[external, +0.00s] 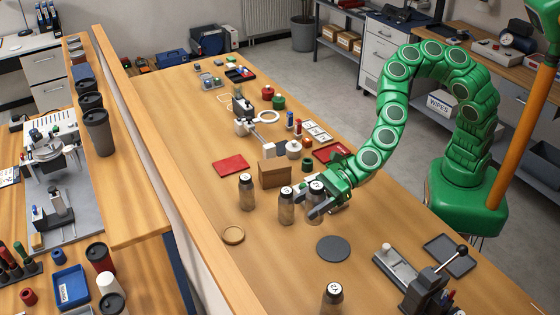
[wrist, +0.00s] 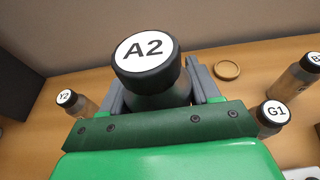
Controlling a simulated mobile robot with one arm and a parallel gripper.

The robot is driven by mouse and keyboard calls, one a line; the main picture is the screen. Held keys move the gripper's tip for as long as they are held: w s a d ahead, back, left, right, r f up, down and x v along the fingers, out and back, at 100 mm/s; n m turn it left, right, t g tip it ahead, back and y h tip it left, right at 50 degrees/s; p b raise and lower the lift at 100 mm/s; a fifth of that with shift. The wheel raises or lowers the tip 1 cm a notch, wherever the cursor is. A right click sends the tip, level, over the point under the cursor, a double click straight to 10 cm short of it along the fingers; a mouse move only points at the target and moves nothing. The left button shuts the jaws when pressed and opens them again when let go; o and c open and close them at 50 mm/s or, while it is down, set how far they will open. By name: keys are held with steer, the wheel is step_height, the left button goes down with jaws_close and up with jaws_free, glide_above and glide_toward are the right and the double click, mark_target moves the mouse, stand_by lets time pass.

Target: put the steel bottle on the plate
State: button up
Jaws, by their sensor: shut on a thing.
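The steel bottle (external: 316,187), grey-bodied with a black cap and white top label, is between the fingers of my gripper (external: 322,204). In the wrist view the held bottle (wrist: 146,52) reads A2, and the fingers (wrist: 155,90) close on both its sides. It looks nearly upright; I cannot tell whether its base touches the table, as the fingers hide part of it. A round dark grey plate (external: 333,248), flat and empty, lies nearer the camera, just below my gripper in the picture. The plate does not show in the wrist view.
Similar capped bottles stand left of my gripper, one close (external: 287,207) and one farther (external: 246,194). Another (external: 332,299) stands at the near edge. A wooden disc (external: 232,235) lies left, a cardboard box (external: 274,174) behind. A black lever device (external: 428,290) stands right of the plate.

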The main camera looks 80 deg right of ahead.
mark_target(314, 187)
step_height(314, 187, up, 6)
steer(key=shift+f, duration=0.25)
steer(key=w+d+m+t+h, duration=0.4)
steer(key=w+d+m+h, duration=0.2)
steer(key=w+d, duration=0.85)
steer(key=w+d+m+h, duration=0.3)
steer(key=w+d+h, duration=0.2)
steer(key=d, duration=0.5)
steer(key=w+d+m+h, duration=0.4)
steer(key=w+d, duration=0.1)
steer(key=d, duration=0.6)
steer(key=w+a+f, duration=0.2)
steer(key=w+f, duration=1)
steer(key=f, duration=0.2)
steer(key=shift+w+g, duration=0.3)
steer(key=shift+w, duration=0.05)
